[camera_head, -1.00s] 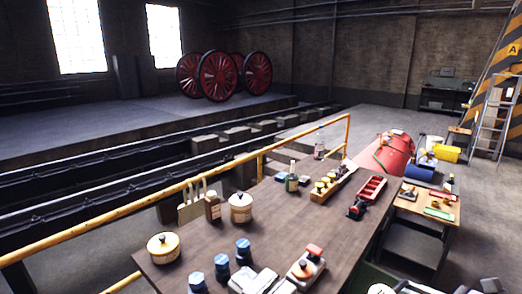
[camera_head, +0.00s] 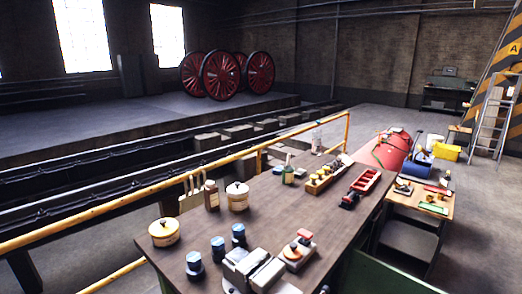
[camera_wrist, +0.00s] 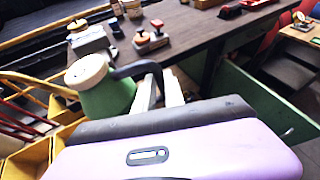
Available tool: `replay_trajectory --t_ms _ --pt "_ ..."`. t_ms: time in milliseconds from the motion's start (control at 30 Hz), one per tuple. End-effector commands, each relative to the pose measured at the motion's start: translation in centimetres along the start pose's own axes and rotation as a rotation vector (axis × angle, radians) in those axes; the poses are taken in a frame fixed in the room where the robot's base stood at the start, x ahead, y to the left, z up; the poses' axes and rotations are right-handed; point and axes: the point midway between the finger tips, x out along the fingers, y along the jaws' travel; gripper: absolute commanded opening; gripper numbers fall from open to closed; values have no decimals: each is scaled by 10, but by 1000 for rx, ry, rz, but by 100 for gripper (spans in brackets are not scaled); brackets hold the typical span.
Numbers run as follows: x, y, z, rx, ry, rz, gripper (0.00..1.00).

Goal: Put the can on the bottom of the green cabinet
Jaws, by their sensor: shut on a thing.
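The can (camera_wrist: 106,96) is green with a cream lid and a dark curved handle, in the wrist view left of centre. My gripper (camera_wrist: 160,82) has pale fingers at the can's dark handle and is shut on it. The fingertips are partly hidden. The can looks roughly upright, in front of the bench. A green panel (camera_wrist: 262,103), apparently part of the green cabinet, is right of my gripper, below the bench edge. A green surface also shows at the bottom right of the head view (camera_head: 385,275). The cabinet's inside bottom is not visible.
A wooden bench (camera_head: 330,218) holds pots, bottles, blue-capped items and a red tray (camera_head: 366,181). A yellow rail (camera_head: 130,209) runs along its left. Yellow bins (camera_wrist: 28,160) are at the wrist view's lower left. Open floor (camera_head: 485,225) lies to the right.

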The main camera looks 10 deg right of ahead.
Motion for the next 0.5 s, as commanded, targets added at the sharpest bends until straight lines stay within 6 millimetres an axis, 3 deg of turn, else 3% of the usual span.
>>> replay_trajectory --t_ms 267,500 --pt "37 58 -67 29 12 -41 0" --pt "65 151 -140 50 18 -101 0"
